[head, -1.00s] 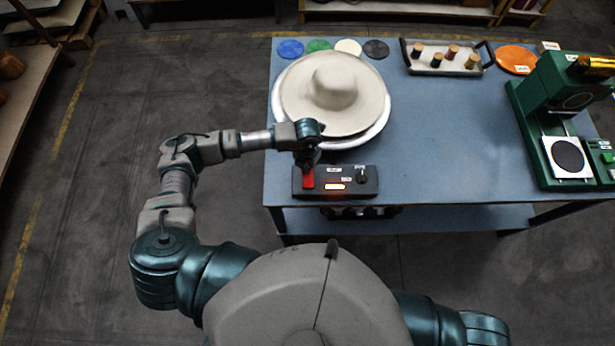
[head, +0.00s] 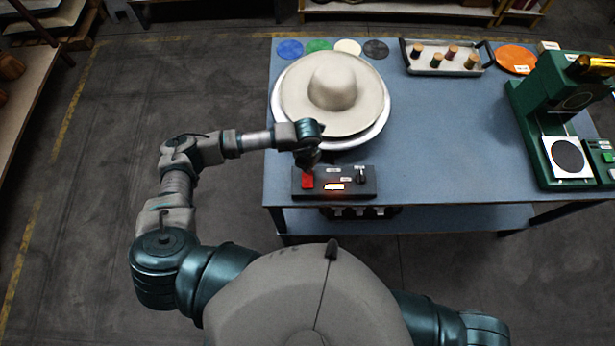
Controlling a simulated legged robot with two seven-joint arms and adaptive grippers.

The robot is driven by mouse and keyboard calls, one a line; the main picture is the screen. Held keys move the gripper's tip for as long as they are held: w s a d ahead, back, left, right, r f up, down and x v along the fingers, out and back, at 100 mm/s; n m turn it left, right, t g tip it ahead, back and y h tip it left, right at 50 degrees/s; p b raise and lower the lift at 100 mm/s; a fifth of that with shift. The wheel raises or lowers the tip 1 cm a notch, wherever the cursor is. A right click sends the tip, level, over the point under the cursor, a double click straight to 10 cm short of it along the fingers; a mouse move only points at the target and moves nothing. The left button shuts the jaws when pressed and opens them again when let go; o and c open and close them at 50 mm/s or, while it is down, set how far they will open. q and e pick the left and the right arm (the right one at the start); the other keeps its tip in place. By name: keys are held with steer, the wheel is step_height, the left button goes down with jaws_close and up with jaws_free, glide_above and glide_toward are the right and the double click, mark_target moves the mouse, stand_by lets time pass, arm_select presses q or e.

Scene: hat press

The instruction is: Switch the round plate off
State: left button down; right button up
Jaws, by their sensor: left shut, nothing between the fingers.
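The round plate (head: 281,125) is white and lies at the table's left end. A pale wide-brimmed hat (head: 335,85) rests on it and covers most of it. In front stands a black control box (head: 350,191) with a red switch (head: 307,182), a dark knob (head: 361,175) and small labels. A lamp (head: 334,186) on the box glows orange-red. My left gripper (head: 309,165) is shut and empty, pointing down just above or at the red switch's far edge. I cannot tell whether it touches. My right gripper is not in view.
Coloured discs (head: 332,47) lie along the back edge. A tray (head: 441,70) of thread spools and an orange disc (head: 515,59) lie farther right. A green press (head: 553,110) stands at the right end. The middle of the blue table (head: 440,140) is clear.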

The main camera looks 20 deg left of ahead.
arm_select(q)
steer(key=shift+f+b, duration=0.9)
steer(key=shift+f, duration=0.25)
stand_by(0.4)
steer(key=shift+r, duration=0.1)
steer(key=shift+r+p, duration=2.3)
steer(key=shift+r, duration=1.2)
